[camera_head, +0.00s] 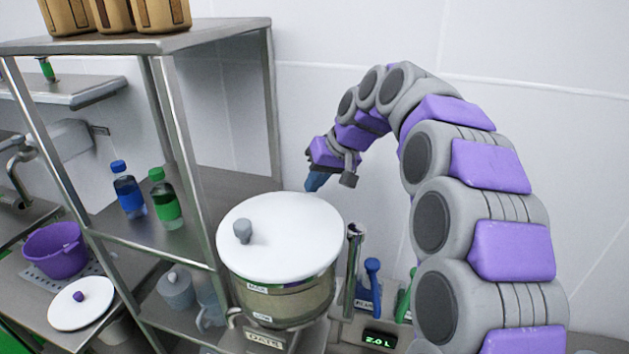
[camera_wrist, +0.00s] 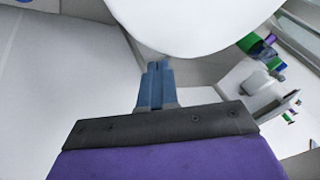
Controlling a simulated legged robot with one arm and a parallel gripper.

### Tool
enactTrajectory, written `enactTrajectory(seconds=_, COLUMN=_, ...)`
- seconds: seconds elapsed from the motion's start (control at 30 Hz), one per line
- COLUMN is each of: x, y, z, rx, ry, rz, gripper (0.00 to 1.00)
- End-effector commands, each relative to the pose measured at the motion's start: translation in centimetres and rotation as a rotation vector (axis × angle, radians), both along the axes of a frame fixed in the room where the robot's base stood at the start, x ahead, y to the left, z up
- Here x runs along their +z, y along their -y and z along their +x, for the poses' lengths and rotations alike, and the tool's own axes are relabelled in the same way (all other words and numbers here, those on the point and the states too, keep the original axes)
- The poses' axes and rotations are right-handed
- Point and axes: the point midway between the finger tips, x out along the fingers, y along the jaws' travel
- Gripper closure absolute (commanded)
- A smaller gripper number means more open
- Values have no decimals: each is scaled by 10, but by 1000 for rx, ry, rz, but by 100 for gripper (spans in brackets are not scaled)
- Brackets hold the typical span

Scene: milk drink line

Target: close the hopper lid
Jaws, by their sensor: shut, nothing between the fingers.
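The hopper (camera_head: 285,303) is a clear round container with an "OATS" label below it, in the lower middle of the head view. Its white round lid (camera_head: 290,245) with a grey knob (camera_head: 242,231) lies flat over its top, and I see no gap at the front rim. My gripper (camera_head: 314,183) is just behind the lid's far edge, its blue fingers together and empty. In the wrist view the blue fingers (camera_wrist: 156,85) point at the white lid (camera_wrist: 195,22), close to its edge. I cannot tell whether they touch it.
A metal shelf rack (camera_head: 195,110) stands left of the hopper, with a blue bottle (camera_head: 128,190) and a green bottle (camera_head: 165,198). A blue-handled lever (camera_head: 372,285) and a green display (camera_head: 379,339) are right of it. A purple pot (camera_head: 55,250) sits far left.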

Motion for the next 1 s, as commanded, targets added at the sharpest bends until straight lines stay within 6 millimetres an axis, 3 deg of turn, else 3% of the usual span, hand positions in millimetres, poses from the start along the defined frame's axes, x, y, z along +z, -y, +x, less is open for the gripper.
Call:
enactTrajectory(seconds=0.37, x=11, y=5, z=-3, rx=1, ry=0, rz=-1, gripper=100)
enactTrajectory(seconds=0.7, x=64, y=37, z=-15, rx=-1, ry=4, rz=3, gripper=100)
enactTrajectory(seconds=1.0, x=100, y=54, z=-25, rx=-1, ry=4, rz=1, gripper=100)
